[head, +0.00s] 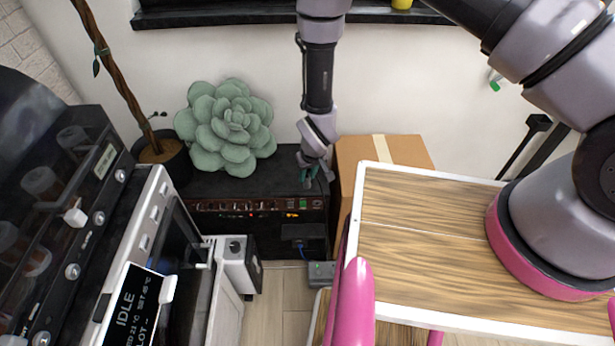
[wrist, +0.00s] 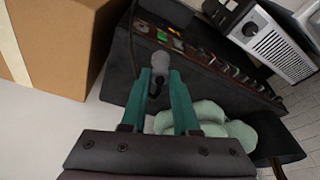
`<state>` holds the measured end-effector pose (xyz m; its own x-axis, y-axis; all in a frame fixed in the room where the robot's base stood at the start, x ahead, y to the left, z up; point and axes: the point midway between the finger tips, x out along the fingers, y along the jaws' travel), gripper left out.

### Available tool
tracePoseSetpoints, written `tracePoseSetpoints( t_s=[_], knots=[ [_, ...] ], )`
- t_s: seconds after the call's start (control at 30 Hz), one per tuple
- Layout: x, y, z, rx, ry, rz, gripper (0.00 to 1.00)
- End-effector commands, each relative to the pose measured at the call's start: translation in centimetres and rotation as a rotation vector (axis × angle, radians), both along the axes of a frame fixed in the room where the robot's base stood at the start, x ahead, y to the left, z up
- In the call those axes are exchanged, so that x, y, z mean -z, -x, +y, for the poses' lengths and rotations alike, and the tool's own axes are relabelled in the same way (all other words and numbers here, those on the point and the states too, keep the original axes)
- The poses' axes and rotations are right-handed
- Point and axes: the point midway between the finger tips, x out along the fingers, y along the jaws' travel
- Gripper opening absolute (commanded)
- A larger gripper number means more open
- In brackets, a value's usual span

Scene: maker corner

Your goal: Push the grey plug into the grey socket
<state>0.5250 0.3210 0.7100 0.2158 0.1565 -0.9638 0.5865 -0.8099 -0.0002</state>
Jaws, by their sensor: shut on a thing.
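My gripper (head: 310,174) is at the right end of the black panel box in the head view. In the wrist view its green fingers (wrist: 160,78) are shut on the grey plug (wrist: 160,61). The plug points toward the socket row on the panel (head: 245,206), which also shows in the wrist view (wrist: 205,58). A green part and an orange part of the row show just beyond the plug. I cannot make out the grey socket, nor tell whether the plug touches the panel.
A cardboard box (head: 385,148) stands close to the right of my gripper. A green succulent (head: 228,125) sits on the panel box to the left. A wooden-topped surface (head: 430,245) is in front at right, and a machine with a screen (head: 140,290) at left.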

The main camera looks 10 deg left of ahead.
Motion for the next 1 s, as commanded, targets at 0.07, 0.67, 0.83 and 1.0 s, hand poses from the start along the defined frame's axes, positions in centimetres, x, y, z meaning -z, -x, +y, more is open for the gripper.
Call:
tracePoseSetpoints(
  t_s=[0.07, 0.67, 0.83, 1.0],
  knots=[
    [-0.7, -1.1, -0.5, 0.018, -0.003, 0.0, 0.0],
    [-16.7, -17.8, -22.5, 0.385, -0.021, 0.006, 0.0],
    [-21.2, -19.2, -31.1, 0.496, -0.016, 0.002, 0.0],
    [-24.4, -18.9, -37.7, 0.579, -0.008, -0.001, 0.0]
  ],
)
